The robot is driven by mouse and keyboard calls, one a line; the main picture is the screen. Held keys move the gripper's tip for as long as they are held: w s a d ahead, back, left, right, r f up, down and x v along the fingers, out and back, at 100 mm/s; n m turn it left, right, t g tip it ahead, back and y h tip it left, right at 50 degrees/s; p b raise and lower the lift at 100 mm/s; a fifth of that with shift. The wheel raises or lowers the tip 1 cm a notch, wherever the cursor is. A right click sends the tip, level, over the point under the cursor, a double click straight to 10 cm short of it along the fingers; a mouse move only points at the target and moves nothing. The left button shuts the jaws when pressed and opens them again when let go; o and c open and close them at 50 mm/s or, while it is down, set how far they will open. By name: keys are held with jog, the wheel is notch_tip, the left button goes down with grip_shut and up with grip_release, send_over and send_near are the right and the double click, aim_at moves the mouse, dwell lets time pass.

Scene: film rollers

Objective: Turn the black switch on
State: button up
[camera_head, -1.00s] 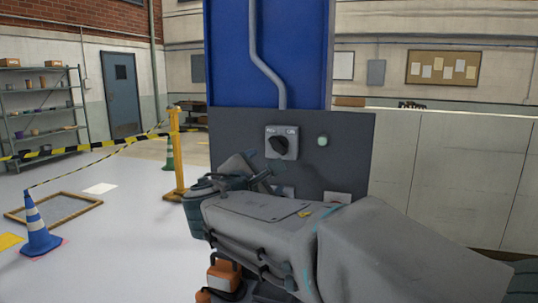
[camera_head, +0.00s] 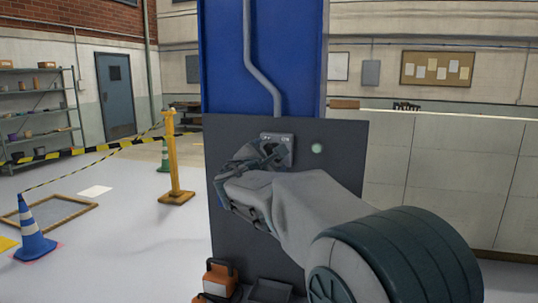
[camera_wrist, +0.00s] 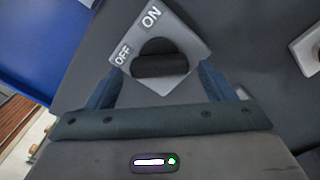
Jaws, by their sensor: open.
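The black switch (camera_wrist: 160,64) is a round rotary knob on a light grey plate (camera_wrist: 186,30) marked OFF and ON. In the wrist view the knob's bar lies between the OFF and ON marks' lower side, toward my gripper. My gripper (camera_wrist: 160,88) is open, with one finger on each side of the knob's near part; I cannot tell whether they touch it. In the head view the plate (camera_head: 283,139) shows on the dark panel, and my gripper (camera_head: 262,158) covers much of the knob.
A pale round button (camera_head: 317,149) sits right of the switch on the dark panel (camera_head: 340,165). Another light plate (camera_wrist: 308,48) is at the wrist view's right edge. An orange device (camera_head: 218,280) stands below. A yellow post (camera_head: 172,160) with striped tape is at left.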

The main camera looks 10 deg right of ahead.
jog(key=shift+w+d, duration=0.15)
jog(key=shift+w, duration=0.15)
jog(key=c, duration=1)
